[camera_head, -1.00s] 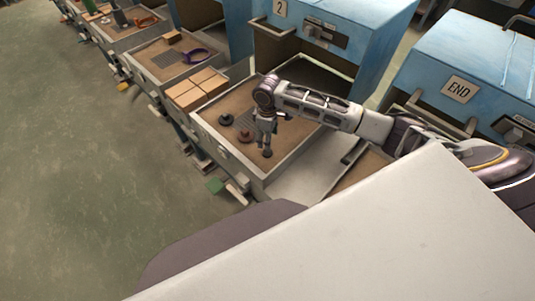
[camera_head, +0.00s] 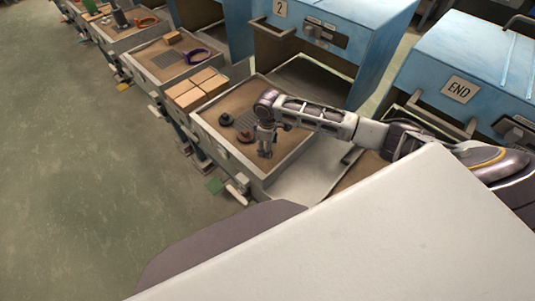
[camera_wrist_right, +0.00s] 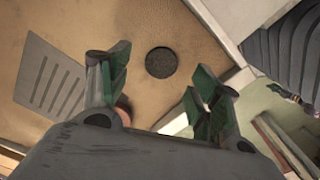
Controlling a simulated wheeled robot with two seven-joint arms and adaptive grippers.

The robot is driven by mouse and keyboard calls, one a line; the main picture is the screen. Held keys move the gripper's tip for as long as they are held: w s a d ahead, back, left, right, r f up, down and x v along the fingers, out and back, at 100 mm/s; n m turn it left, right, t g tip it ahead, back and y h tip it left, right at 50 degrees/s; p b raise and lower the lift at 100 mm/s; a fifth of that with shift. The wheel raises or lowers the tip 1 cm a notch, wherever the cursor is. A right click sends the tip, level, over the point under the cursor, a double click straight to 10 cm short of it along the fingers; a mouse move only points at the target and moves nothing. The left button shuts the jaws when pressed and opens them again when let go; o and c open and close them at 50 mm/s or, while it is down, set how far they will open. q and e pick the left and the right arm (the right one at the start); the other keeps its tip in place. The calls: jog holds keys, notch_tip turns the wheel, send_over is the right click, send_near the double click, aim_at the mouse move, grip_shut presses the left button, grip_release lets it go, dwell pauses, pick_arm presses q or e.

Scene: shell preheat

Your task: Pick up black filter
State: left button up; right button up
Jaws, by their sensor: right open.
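A round black disc, which looks like the black filter (camera_wrist_right: 161,63), lies flat on the sandy tray floor in the right wrist view. It shows just ahead of and between the fingertips of my right gripper (camera_wrist_right: 155,85), which is open and empty. In the head view my right gripper (camera_head: 265,153) points down low over the near right part of the tray (camera_head: 262,179) and mostly hides the disc. A second dark round piece (camera_head: 223,120) with a raised middle lies to the left in the same tray. My left gripper is not in view.
A reddish-brown round piece (camera_head: 245,137) stands close left of the gripper. A slotted grey grate (camera_wrist_right: 50,77) is set in the tray floor. The tray's raised wall runs close by the gripper.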

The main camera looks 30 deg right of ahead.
jog(key=shift+s+a+f, duration=0.1)
jog(key=shift+f, duration=1.75)
jog(key=c, duration=0.9)
